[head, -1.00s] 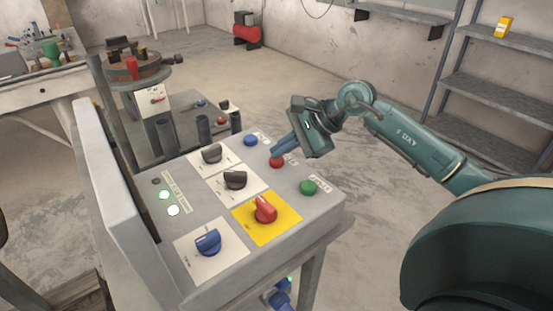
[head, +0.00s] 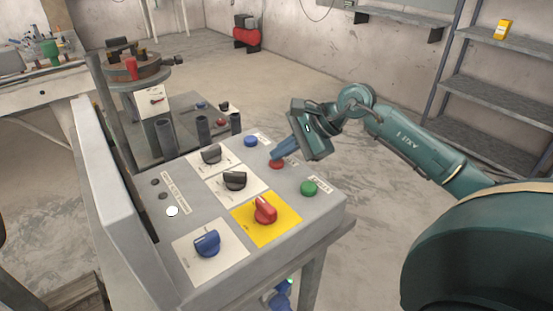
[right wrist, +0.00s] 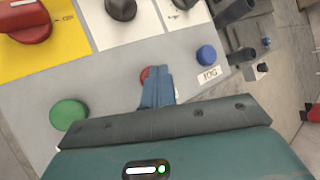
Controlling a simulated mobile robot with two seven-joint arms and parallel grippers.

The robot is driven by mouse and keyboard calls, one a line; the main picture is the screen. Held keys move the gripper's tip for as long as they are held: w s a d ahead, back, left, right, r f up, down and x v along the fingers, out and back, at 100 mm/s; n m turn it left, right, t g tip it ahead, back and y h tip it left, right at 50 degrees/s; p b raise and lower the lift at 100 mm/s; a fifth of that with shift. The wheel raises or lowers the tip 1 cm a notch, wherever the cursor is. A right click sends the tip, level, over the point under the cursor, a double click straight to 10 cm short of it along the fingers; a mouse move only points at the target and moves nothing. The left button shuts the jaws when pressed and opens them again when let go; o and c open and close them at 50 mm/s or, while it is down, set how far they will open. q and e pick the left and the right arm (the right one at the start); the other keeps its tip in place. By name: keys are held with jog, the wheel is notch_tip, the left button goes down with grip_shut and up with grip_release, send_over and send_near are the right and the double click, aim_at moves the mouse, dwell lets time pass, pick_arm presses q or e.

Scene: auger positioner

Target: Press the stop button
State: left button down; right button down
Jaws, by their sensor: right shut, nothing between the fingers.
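The red stop button (head: 277,164) is on the far right part of the grey control panel (head: 330,208), between a blue button (head: 250,141) and a green button (head: 308,188). My right gripper (head: 274,157) is shut and empty, its blue fingertips over the red button and apparently touching it. In the right wrist view the fingertips (right wrist: 157,70) cover most of the red button (right wrist: 145,74), so contact is partly hidden. My left gripper is not in view.
The panel also has black knobs (head: 234,181), a red knob (head: 265,210) on a yellow plate and a blue knob (head: 207,243). A white lamp (head: 172,211) is lit; the two lamps above it are dark. A turntable machine (head: 133,70) stands behind.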

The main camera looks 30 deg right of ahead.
aim_at(282, 162)
jog(key=shift+r, duration=0.1)
jog(key=shift+r+p, duration=0.35)
jog(key=shift+r, duration=0.45)
jog(key=shift+r+p, duration=1.35)
jog(key=shift+r, duration=1.15)
